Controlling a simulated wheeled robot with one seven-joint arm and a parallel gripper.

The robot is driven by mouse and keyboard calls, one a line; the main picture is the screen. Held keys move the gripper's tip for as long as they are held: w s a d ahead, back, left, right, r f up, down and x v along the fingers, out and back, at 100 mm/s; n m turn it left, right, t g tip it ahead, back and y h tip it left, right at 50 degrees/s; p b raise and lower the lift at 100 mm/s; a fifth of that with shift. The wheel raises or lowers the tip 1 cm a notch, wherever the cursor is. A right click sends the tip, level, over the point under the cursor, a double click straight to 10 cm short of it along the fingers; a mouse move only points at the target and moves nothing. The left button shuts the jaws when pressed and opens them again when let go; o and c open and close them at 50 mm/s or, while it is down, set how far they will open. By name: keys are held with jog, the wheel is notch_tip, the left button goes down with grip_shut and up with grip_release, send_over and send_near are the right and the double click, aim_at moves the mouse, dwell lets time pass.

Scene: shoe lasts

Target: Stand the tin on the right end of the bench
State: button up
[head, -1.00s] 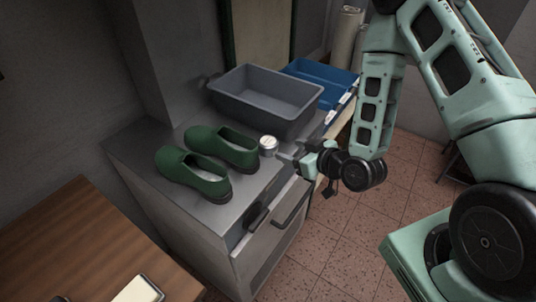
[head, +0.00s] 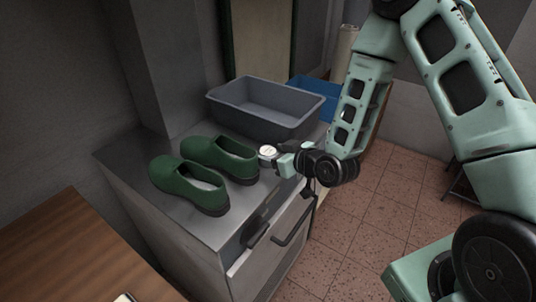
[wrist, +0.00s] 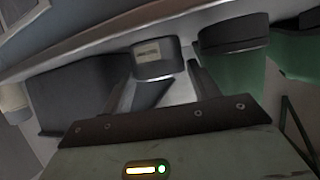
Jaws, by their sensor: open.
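The tin (head: 267,150) is small and round with a pale lid. It stands on the grey metal cabinet top (head: 180,232), just right of a pair of green shoes. In the wrist view the tin (wrist: 155,58) shows a dark side with a pale label, at the gap between my fingertips. My gripper (head: 275,158) is open and low at the tin's right side; whether a finger touches it I cannot tell. A brown wooden surface (head: 65,255) shows at the lower left; I cannot tell which surface is the bench.
The green shoes (head: 188,186) stand close left of the tin. A grey tub (head: 262,121) stands behind it, with a blue tray (head: 316,100) farther back. Drawer handles (head: 293,222) stick out from the cabinet front.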

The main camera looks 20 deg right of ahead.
aim_at(269, 151)
jog(key=shift+x, duration=1.4)
jog(key=c, duration=0.7)
jog(key=shift+c, duration=0.2)
jog(key=shift+r, duration=0.1)
notch_tip(269, 151, up, 18)
jog(key=b, duration=0.1)
